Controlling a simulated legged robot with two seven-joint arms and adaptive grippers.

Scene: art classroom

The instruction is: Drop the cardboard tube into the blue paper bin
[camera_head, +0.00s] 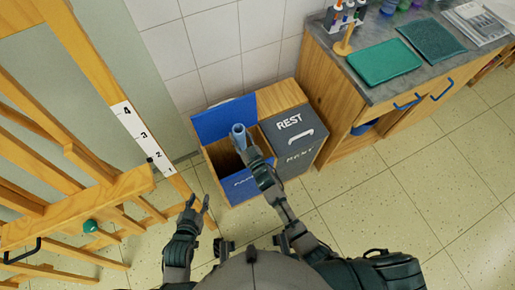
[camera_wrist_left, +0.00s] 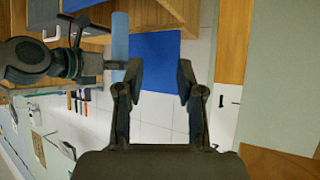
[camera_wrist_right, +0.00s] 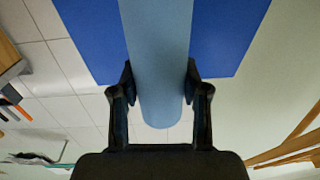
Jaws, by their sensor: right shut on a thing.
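The cardboard tube (camera_head: 239,137) is light blue and held upright over the opening of the blue paper bin (camera_head: 243,188). The bin's blue lid (camera_head: 224,119) is raised at the back. My right gripper (camera_head: 250,155) is shut on the tube, which also fills the middle of the right wrist view (camera_wrist_right: 158,70) between the two fingers. The tube also shows in the left wrist view (camera_wrist_left: 120,45). Its lower end is hidden in the head view. My left gripper (camera_head: 196,204) is open and empty, left of the bin and in front of it.
A dark grey REST bin (camera_head: 296,135) with its lid closed adjoins the blue bin on the right. The tiled floor (camera_head: 400,210) at right is clear.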

